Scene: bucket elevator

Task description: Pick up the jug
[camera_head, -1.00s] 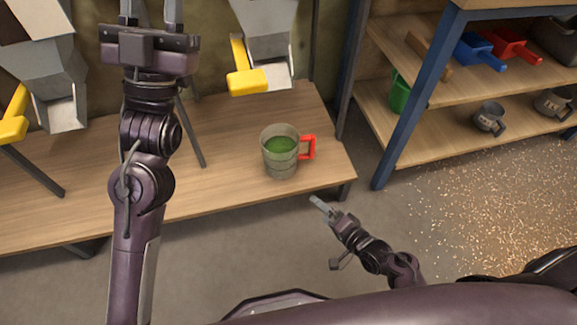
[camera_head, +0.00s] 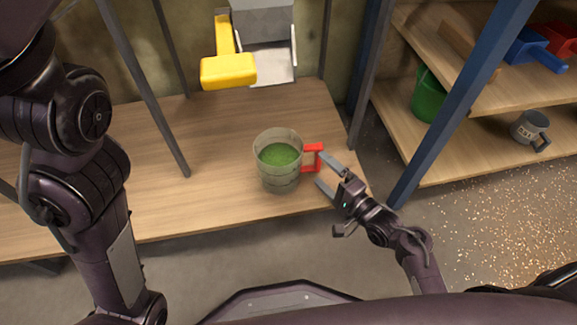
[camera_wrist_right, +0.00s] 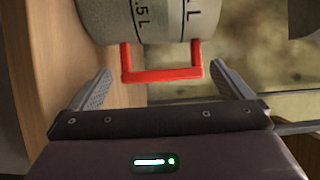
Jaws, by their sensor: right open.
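The jug (camera_head: 279,170) is a translucent grey measuring jug with green contents and a red handle (camera_head: 313,158). It stands upright on the wooden table (camera_head: 220,205), near its right end, with the handle to the right. My right gripper (camera_head: 326,172) is open beside the handle. In the right wrist view, the red handle (camera_wrist_right: 162,76) reaches toward the space between the open fingers (camera_wrist_right: 160,88), and the jug (camera_wrist_right: 160,20) with its volume marks lies beyond. No contact with the fingers shows. My left arm is at the left of the head view; its gripper is out of frame.
A grey chute (camera_head: 264,45) with a yellow lever (camera_head: 228,66) hangs above the table behind the jug. A blue post (camera_head: 459,100) and shelves (camera_head: 400,125) with a green bucket (camera_head: 427,97) and grey jug (camera_head: 529,127) stand right. Grain litters the floor.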

